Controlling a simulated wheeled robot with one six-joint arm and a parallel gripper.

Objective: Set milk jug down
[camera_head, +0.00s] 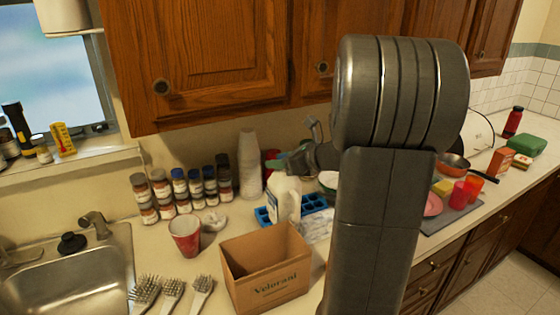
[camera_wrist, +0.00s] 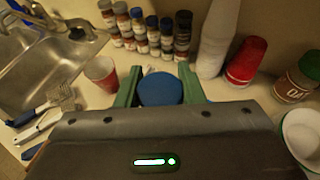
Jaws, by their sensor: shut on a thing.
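The milk jug (camera_head: 284,200) is white with a label and stands upright behind the cardboard box (camera_head: 264,268) in the head view. My gripper (camera_head: 283,166) is shut on its top, with one green finger showing there. In the wrist view the jug's round blue cap (camera_wrist: 160,90) sits between the two green fingers of my gripper (camera_wrist: 160,78). The jug's lower end is partly hidden by the box, so I cannot tell whether it touches the counter. My arm hides part of the counter to its right.
A blue tray (camera_head: 315,203) lies beside the jug. A red cup (camera_head: 185,236), several spice jars (camera_head: 183,190) and stacked white cups (camera_head: 249,165) stand left and behind. Brushes (camera_head: 172,291) lie by the sink (camera_head: 65,280). Wooden cabinets (camera_head: 205,60) hang above.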

